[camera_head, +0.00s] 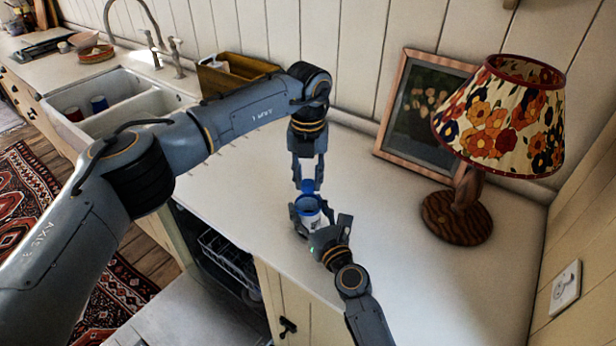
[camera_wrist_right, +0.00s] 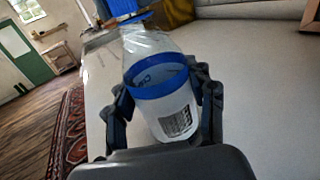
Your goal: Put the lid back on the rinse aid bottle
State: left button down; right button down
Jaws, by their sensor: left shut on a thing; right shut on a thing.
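The rinse aid bottle (camera_head: 309,209) stands upright on the worktop, white with blue on its upper part. In the right wrist view the bottle (camera_wrist_right: 160,95) shows a clear upper part, a blue band and a barcode label. My right gripper (camera_head: 315,220) is shut around its body, one finger on each side. My left gripper (camera_head: 308,178) points straight down above the bottle, shut on the blue lid (camera_head: 309,186). The lid also shows at the top of the right wrist view (camera_wrist_right: 120,7), partly cut off. Whether the lid touches the neck is unclear.
A floral-shaded lamp (camera_head: 500,120) and a framed picture (camera_head: 421,115) stand at the back right of the worktop (camera_head: 430,275). A wooden caddy (camera_head: 236,75) is behind my left arm. A sink (camera_head: 135,92) lies left. An open dishwasher (camera_head: 225,255) is below the front edge.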

pick_arm(q)
jog(key=m, duration=1.2)
jog(key=shift+m, duration=0.3)
jog(key=m, duration=0.4)
jog(key=c, duration=1)
grip_release()
notch_tip(320, 180, up, 12)
jog(key=shift+f, duration=0.1)
